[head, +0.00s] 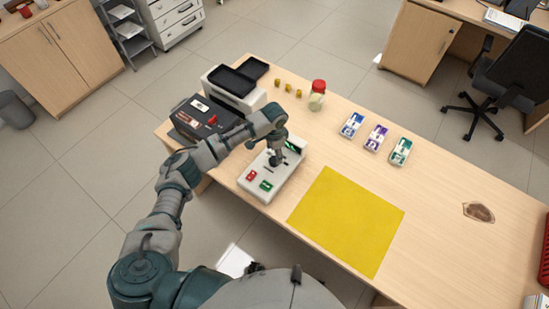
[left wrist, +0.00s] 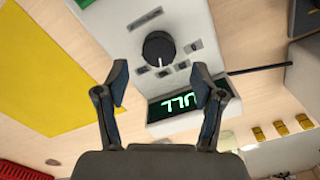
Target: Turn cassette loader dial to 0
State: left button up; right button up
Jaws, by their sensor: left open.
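The cassette loader (head: 266,186) is a white box near the left end of the counter, with a red and a green block on its near part. In the left wrist view its panel (left wrist: 190,25) carries a round black dial (left wrist: 158,48) with a pale pointer mark, small dark label plates around it and a lit green display (left wrist: 172,104). The display's characters appear inverted. My left gripper (head: 277,158) is over the loader and hides the dial in the head view. In the wrist view the left gripper (left wrist: 160,82) is open and empty, its fingers apart, pointing toward the dial.
A yellow mat (head: 347,220) lies right of the loader. A dark machine (head: 205,115) and a white device with black trays (head: 235,90) stand behind left. The right counter is mostly clear.

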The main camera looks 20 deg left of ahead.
aim_at(274, 159)
pick_arm(q)
notch_tip(274, 159, down, 4)
jog(key=shift+r, duration=0.15)
jog(key=shift+f, duration=0.35)
jog(key=c, duration=1.1)
